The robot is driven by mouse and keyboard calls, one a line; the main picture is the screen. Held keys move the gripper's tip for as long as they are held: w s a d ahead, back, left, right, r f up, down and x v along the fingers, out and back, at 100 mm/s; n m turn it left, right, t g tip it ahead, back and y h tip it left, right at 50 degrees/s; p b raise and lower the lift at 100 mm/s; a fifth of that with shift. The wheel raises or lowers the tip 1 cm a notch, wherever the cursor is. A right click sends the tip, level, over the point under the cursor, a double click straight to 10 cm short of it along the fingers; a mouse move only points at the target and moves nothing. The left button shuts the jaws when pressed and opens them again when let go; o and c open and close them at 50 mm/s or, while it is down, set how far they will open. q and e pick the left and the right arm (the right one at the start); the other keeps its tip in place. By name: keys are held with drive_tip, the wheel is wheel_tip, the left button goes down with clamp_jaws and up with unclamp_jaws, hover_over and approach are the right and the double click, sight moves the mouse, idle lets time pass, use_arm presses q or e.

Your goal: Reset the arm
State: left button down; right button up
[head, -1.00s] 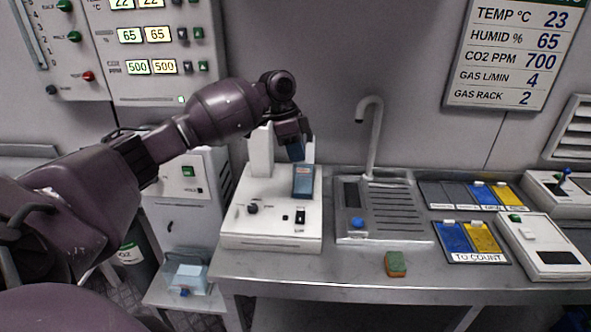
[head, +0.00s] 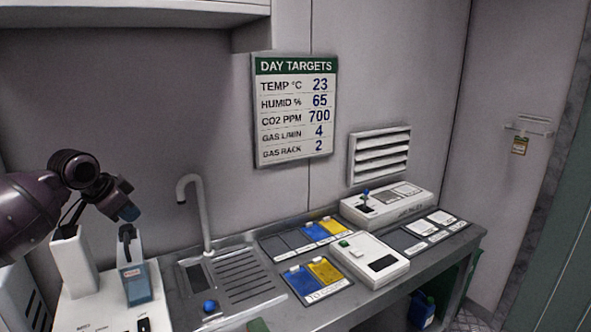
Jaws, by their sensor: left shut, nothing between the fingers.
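My left arm comes in from the left edge in the head view. Its left gripper (head: 128,213) is shut and empty, pointing down above the white bench device (head: 95,315). A clear blue-grey container (head: 135,285) with a dark top and an orange-marked label stands upright on that device, just below the gripper. A small gap seems to show between fingertips and container. My right gripper is not in view.
A sink (head: 235,277) with a tall tap (head: 197,215) lies right of the device. Beyond it are blue and yellow cards on a count tray (head: 318,294), a white counter box (head: 368,258) and another white device (head: 385,208). Open air lies above the bench.

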use_arm(q)
drive_tip(key=w+d+f+t, duration=0.1)
drive_tip(key=d+f+t, duration=0.4)
drive_tip(key=d+f, duration=0.2)
drive_tip(key=s+d+f+n+t, duration=0.1)
drive_tip(key=s+f, duration=0.5)
drive_tip(key=s, duration=0.1)
drive_tip(key=s+d+f+n+t, duration=0.1)
drive_tip(key=s+d+f, duration=0.1)
drive_tip(key=s+f, duration=0.4)
drive_tip(key=s+d+f+n+t, duration=0.1)
drive_tip(key=s+d+f+n, duration=0.1)
drive_tip(key=s+f, duration=0.5)
drive_tip(key=shift+s+f+y, duration=0.1)
drive_tip(key=shift+s+y, duration=0.2)
drive_tip(key=shift+s, duration=0.4)
drive_tip(key=s+f+n+g+y, duration=0.1)
drive_tip(key=s+f, duration=0.4)
drive_tip(key=s, duration=0.4)
drive_tip(key=s+f+n+g+y, duration=0.1)
drive_tip(key=s+f+n+g, duration=0.1)
drive_tip(key=s+f, duration=0.4)
drive_tip(key=s, duration=0.2)
drive_tip(key=shift+s+a+n, duration=0.3)
drive_tip(key=shift+s+a, duration=0.1)
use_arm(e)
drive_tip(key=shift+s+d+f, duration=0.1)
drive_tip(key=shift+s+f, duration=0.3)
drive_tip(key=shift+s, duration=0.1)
